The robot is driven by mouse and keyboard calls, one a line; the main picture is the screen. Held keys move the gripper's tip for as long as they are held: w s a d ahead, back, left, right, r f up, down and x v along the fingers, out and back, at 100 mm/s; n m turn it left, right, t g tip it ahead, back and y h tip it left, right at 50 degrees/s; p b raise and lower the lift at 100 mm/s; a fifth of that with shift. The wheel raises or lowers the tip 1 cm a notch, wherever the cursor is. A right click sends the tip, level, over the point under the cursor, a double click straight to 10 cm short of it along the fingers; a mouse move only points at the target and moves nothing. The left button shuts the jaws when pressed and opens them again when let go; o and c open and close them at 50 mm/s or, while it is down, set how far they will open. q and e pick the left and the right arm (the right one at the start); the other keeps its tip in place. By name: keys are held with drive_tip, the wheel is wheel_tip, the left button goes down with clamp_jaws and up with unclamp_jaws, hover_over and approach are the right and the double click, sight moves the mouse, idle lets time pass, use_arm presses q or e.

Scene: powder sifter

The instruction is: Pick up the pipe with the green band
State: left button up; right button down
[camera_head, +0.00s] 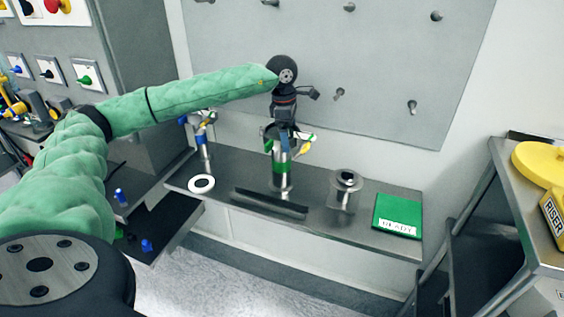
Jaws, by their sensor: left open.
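The pipe with the green band (281,181) stands upright on the metal shelf (240,190). It is a silver cylinder with a green band around its middle, and its top is partly hidden. My left arm, in a green sleeve, comes in from the left. Its gripper (285,140) points down at the top of the pipe and is open. It overlaps the pipe's top in the picture; I cannot tell whether they touch. My right gripper is not in view.
A blue-marked pipe fitting (203,137) stands left of the pipe, behind a white ring (201,184). A dark bar (270,203) lies in front. A flanged metal part (346,186) and a green READY pad (398,215) are to the right. A pegboard wall (330,60) stands behind.

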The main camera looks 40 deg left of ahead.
use_arm(q)
drive_tip(key=shift+f, duration=0.1)
drive_tip(key=shift+c, duration=0.4)
drive_tip(key=c, duration=1.4)
drive_tip(key=shift+c, duration=1.3)
drive_tip(key=shift+w+r, duration=0.1)
drive_tip(key=shift+r, duration=0.1)
